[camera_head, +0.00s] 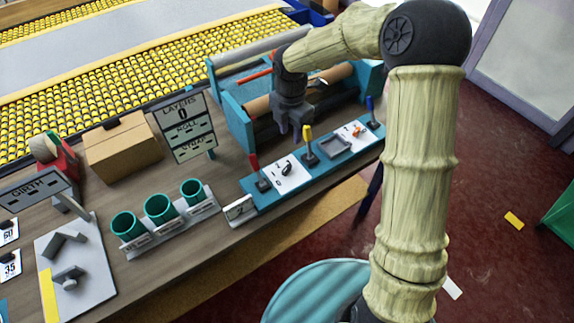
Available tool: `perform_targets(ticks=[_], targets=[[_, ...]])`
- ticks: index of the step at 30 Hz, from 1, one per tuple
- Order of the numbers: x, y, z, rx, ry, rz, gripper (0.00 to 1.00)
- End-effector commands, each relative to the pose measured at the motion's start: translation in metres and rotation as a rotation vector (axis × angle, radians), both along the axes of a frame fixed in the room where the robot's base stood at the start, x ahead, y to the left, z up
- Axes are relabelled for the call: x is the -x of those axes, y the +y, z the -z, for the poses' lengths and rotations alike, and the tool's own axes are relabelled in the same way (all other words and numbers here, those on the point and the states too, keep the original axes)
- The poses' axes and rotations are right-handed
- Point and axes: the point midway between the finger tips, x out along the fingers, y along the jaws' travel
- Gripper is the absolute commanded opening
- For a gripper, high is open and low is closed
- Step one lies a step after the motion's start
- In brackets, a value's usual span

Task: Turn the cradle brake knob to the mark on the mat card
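A blue cradle (235,112) with rollers stands at the back of the bench. In front of it is a long blue control panel (325,166). A small dark knob (287,168) sits on a white plate on the panel, and a red knob (357,130) sits on another white plate further right. I cannot tell which is the brake knob. A small white card (238,210) stands at the panel's left end; its marking is too small to read. My gripper (291,131) points down above the panel, behind the dark knob and apart from it. Its finger opening is too small to judge.
Red (258,172), yellow (308,145) and blue (371,112) levers stand on the panel near the knobs. Teal cups (160,208), a layers sign (188,128) and a cardboard box (122,147) are to the left. A yellow roller conveyor (150,75) lies behind.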

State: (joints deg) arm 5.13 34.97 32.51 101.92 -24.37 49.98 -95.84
Motion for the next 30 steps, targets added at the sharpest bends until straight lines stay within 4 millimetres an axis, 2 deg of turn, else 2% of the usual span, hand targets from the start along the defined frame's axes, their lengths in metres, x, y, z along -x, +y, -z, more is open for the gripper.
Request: perform_targets(ticks=[5,17,23,30], targets=[[-0.012,0.009,0.002,-0.007,0.007,-0.161,0.36],[-0.012,0.010,0.004,-0.006,0.008,-0.169,0.36],[-0.012,0.010,0.024,-0.006,0.010,-0.170,0.36],[-0.011,0.010,0.066,-0.006,0.012,-0.169,0.36]])
